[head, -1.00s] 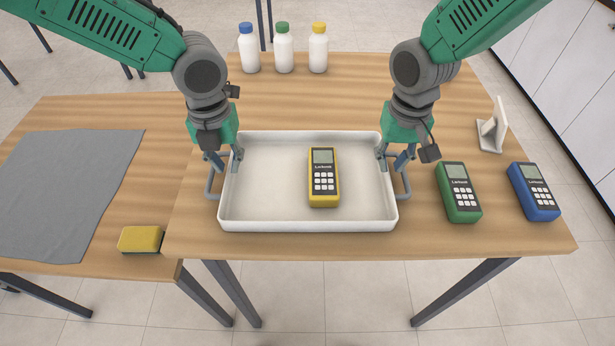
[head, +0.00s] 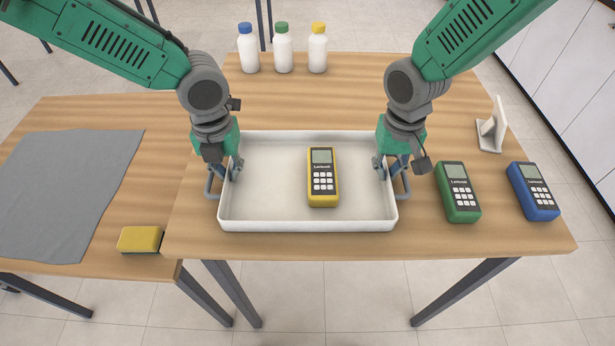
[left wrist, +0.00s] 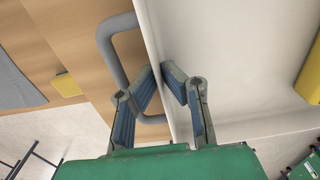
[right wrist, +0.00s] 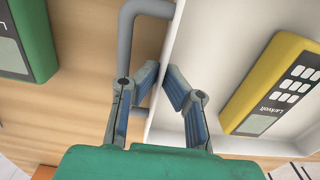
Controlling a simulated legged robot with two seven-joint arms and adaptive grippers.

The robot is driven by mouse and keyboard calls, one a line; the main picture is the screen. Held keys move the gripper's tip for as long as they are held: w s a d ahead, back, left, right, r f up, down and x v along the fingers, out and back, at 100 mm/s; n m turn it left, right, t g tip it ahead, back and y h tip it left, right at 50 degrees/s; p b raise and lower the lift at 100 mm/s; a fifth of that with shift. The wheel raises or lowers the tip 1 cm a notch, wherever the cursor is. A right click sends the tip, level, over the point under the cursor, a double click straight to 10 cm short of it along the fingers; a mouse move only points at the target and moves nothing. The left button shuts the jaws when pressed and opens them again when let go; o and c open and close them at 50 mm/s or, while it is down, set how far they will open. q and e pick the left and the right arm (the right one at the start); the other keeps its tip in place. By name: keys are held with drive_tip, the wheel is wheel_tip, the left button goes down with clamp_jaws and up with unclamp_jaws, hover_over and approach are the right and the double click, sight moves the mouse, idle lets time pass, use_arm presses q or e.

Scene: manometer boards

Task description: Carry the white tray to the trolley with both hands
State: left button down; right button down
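The white tray (head: 270,222) sits on the wooden table, with a grey bar handle on each short side. A yellow handheld meter (head: 323,178) lies in it, right of centre. My left gripper (head: 231,168) has its fingers on both sides of the left wall, closed on it inside the handle (left wrist: 112,55). The left wrist view shows the fingertips (left wrist: 160,72) against the wall. My right gripper (head: 387,166) is closed the same way on the right wall; the right wrist view shows its fingertips (right wrist: 161,76) there. No trolley is clearly recognisable.
A green meter (head: 459,193) and a blue meter (head: 533,192) lie right of the tray. A white stand (head: 493,127) and several capped bottles (head: 284,50) are farther back. A side table (head: 160,180) at left holds a grey cloth (head: 65,190) and a yellow sponge (head: 140,239).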

use_arm(q)
drive_tip(key=shift+r, duration=0.2)
use_arm(e)
drive_tip(key=shift+r, duration=0.15)
